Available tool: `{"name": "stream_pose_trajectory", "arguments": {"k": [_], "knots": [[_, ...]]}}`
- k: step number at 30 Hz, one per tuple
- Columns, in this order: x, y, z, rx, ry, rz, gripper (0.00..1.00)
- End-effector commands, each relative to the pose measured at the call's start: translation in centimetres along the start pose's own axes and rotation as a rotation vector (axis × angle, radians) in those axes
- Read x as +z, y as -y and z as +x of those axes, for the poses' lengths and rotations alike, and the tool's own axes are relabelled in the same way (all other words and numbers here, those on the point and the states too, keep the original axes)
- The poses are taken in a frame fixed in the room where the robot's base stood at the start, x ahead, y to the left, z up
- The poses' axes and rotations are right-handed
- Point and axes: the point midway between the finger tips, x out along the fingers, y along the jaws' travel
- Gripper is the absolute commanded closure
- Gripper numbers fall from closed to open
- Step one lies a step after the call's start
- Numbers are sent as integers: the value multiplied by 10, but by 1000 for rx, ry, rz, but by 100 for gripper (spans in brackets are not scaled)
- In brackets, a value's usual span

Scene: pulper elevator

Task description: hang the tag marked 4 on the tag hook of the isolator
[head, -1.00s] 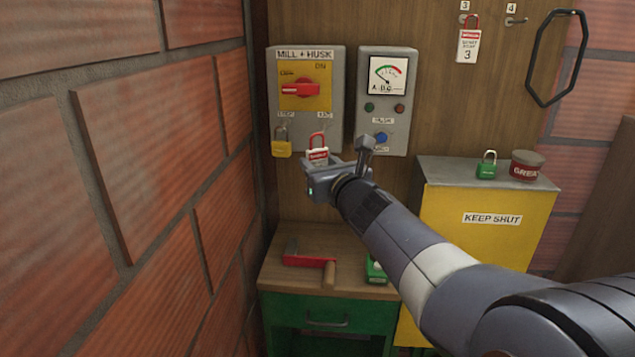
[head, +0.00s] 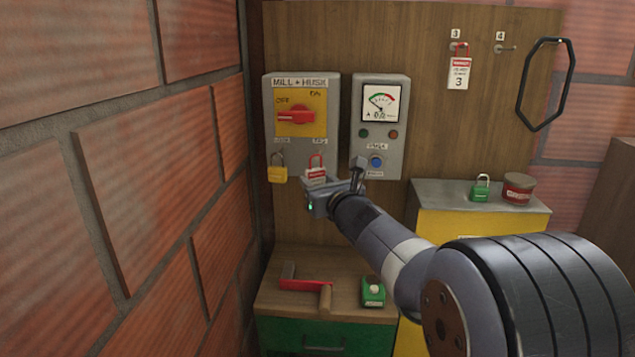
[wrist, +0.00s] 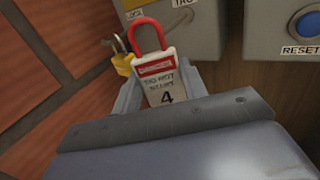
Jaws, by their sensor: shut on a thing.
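The tag marked 4 (wrist: 163,84) is a white and red tag with a red loop; it also shows in the head view (head: 316,175). My gripper (head: 318,197) is shut on its lower part and holds it upright, loop up. The isolator (head: 270,110) is the grey MILL + HUSK box with a red handle on a yellow plate. The loop appears in front of the isolator's lower right part, by the TAG label (wrist: 182,4). I cannot make out the tag hook, nor whether the loop touches it or is around it.
A yellow padlock (head: 277,174) hangs at the isolator's lower left, close to the tag. A meter box (head: 396,145) with a blue reset button stands to the right. A brick wall (head: 130,180) bounds the left.

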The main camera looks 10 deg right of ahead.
Motion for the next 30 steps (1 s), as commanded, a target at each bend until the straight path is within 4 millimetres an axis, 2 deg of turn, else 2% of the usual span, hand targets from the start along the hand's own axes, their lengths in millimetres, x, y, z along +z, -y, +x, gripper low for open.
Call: {"name": "stream_pose_trajectory", "arguments": {"k": [11,18,30], "knots": [[0,12,20,-1,1,0,81],[-10,17,29,0,2,0,81],[-12,18,32,0,1,0,81]]}}
